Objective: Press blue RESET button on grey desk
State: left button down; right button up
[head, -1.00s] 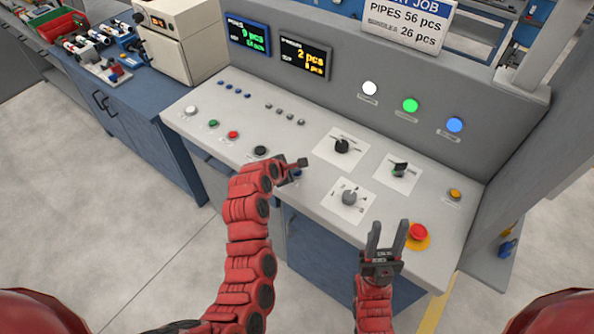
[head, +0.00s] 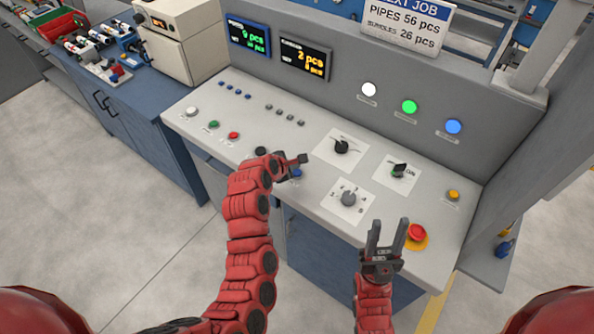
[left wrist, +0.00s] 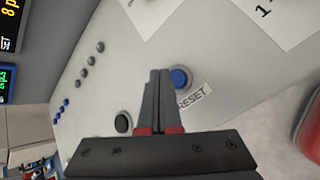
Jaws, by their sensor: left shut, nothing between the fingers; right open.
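The blue RESET button (left wrist: 180,78) sits in a dark ring on the grey desk (head: 300,130), with its RESET label (left wrist: 194,98) beside it in the left wrist view. In the head view the blue button (head: 297,173) shows partly, just below my left gripper (head: 304,159). My left gripper is shut and empty. Its fingertips (left wrist: 160,73) appear right beside the button in the left wrist view; I cannot tell whether they touch it. My right gripper (head: 386,224) is open and empty over the front of the desk, near the red emergency button (head: 417,232).
A black button (head: 260,151) lies left of my left gripper. Rotary switches on white plates (head: 348,199) and (head: 398,171) stand to the right. White, green and red buttons (head: 233,136) line the left front edge. Lit lamps (head: 409,107) are on the upright panel.

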pick_arm(q)
jog(key=shift+r+p, duration=1.15)
jog(key=shift+r, duration=1.1)
